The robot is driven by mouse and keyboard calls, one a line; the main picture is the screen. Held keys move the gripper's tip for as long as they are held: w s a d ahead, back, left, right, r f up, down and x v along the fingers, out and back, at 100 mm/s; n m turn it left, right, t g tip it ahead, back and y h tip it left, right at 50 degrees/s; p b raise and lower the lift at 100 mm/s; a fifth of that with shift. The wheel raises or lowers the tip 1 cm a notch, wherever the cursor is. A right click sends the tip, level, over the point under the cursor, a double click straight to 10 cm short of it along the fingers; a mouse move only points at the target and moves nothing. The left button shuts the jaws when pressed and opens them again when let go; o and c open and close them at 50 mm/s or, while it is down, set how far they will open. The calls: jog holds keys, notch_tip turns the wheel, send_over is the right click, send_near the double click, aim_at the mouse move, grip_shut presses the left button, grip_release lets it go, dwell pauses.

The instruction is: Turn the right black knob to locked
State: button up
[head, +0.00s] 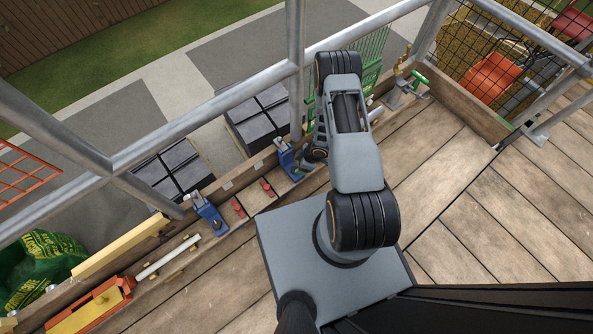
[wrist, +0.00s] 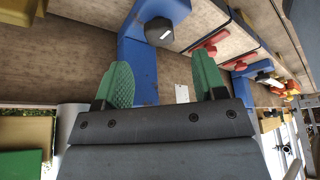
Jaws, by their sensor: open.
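The right black knob (wrist: 159,31) sits on a blue bracket (wrist: 140,65) at the top of the wrist view, with a short white mark on its face. In the head view the right blue bracket (head: 287,157) stands beside my arm's end, which partly hides that area. My gripper (wrist: 164,80) is open and empty, its two green fingertips apart and pointing towards the bracket, short of the knob in the picture. The left blue bracket (head: 208,214) carries another dark knob (head: 217,225). I cannot read any locked marking.
Two red clips (head: 267,187) sit on the plank between the brackets. Metal scaffold rails (head: 200,122) run along the edge. A green-handled clamp (head: 419,79) stands beyond my arm. Deck boards (head: 500,220) at right are clear.

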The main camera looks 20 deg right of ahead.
aim_at(295, 169)
jog(key=shift+b+x, duration=0.9)
jog(key=shift+x, duration=1.9)
jog(key=c, duration=0.9)
